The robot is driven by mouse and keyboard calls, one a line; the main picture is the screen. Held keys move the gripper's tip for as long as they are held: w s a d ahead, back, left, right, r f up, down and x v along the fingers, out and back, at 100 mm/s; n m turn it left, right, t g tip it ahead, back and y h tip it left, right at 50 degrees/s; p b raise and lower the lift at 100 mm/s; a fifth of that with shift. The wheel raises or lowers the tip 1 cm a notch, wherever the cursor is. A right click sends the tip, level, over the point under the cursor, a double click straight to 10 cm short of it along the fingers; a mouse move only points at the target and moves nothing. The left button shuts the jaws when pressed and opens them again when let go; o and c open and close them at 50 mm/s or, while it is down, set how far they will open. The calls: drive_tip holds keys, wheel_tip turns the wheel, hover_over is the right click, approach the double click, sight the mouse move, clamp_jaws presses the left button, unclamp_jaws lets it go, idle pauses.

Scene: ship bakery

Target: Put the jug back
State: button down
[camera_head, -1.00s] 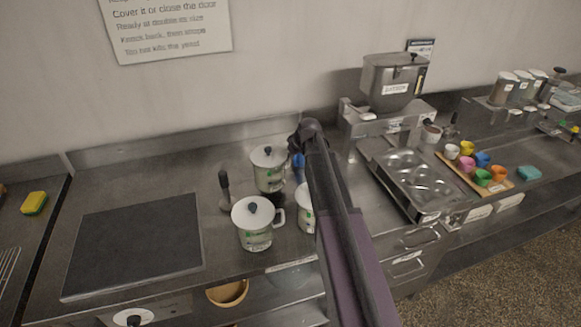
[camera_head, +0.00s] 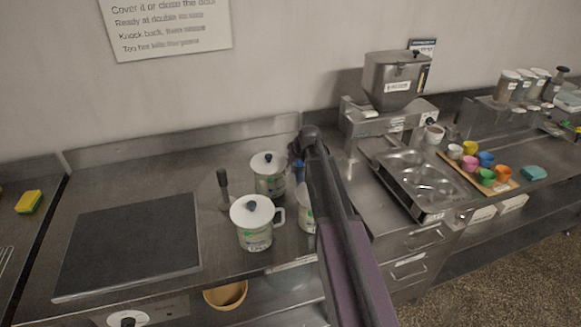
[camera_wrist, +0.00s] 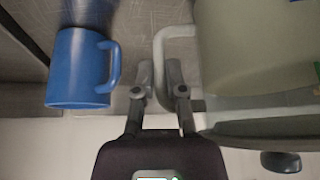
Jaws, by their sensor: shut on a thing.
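In the wrist view, which is upside down, a pale translucent jug (camera_wrist: 255,50) with a lid fills the right side. My gripper (camera_wrist: 160,80) is closed on its handle. In the head view, my arm hides the gripper. Three white-lidded jugs stand close together on the steel counter: a front jug (camera_head: 256,232), a back jug (camera_head: 268,185) and a jug partly behind my arm (camera_head: 306,212). I cannot tell for certain which one I hold.
A blue mug (camera_wrist: 78,68) stands close left of my gripper in the wrist view. A dark upright tool (camera_head: 224,190) is beside the jugs. A dark mat (camera_head: 130,240) lies left. A tray (camera_head: 415,182) and coloured cups (camera_head: 487,159) are right.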

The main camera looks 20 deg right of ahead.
drive_tip(key=shift+f, duration=0.1)
idle(0.3)
drive_tip(key=c, duration=0.7)
unclamp_jaws()
drive_tip(key=shift+r, duration=0.2)
drive_tip(key=p+v, duration=1)
drive_tip(key=v, duration=0.2)
drive_tip(key=shift+a, duration=0.1)
drive_tip(key=s+a+f+m+g+h, duration=0.1)
drive_tip(key=s+a, duration=0.5)
drive_tip(key=s, duration=0.6)
drive_tip(key=s+a+f+m+g+h, duration=0.1)
drive_tip(key=s+a+m+g, duration=0.2)
drive_tip(key=s+a, duration=0.4)
drive_tip(key=s+g, duration=0.1)
drive_tip(key=s, duration=0.4)
drive_tip(key=shift+s+f+h, duration=0.25)
drive_tip(key=shift+f+h, duration=0.05)
